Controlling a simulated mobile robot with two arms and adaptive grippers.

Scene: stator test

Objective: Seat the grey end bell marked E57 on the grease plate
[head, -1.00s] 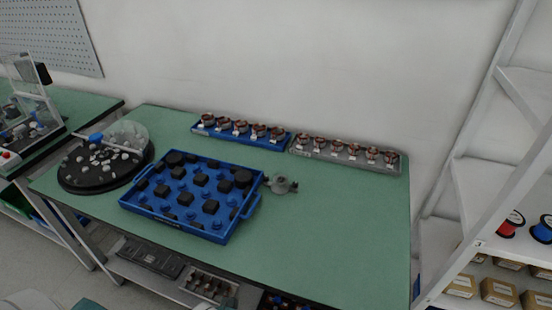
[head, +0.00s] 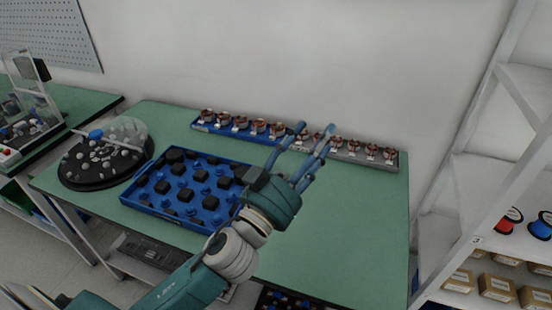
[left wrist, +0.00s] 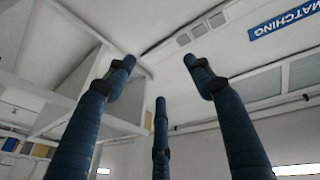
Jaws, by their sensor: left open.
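My left gripper (head: 314,138) reaches in from the lower left over the table, its blue fingers spread and empty, pointing toward the back. In the left wrist view the open fingers (left wrist: 160,75) point up at the ceiling and wall, with nothing between them. The grey part that lay right of the blue tray is now hidden behind my left gripper. No E57 marking can be read, and I cannot tell which thing is the grease plate. Small grey pieces sit on a round black stand (head: 78,182) at the left. My right gripper is not in view.
A blue tray (head: 160,209) of black and blue parts lies left of my arm. A blue rack (head: 235,136) and a grey rack (head: 345,156) of copper-wound parts line the back edge. The green table (head: 360,230) is clear at right. Shelves stand far right.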

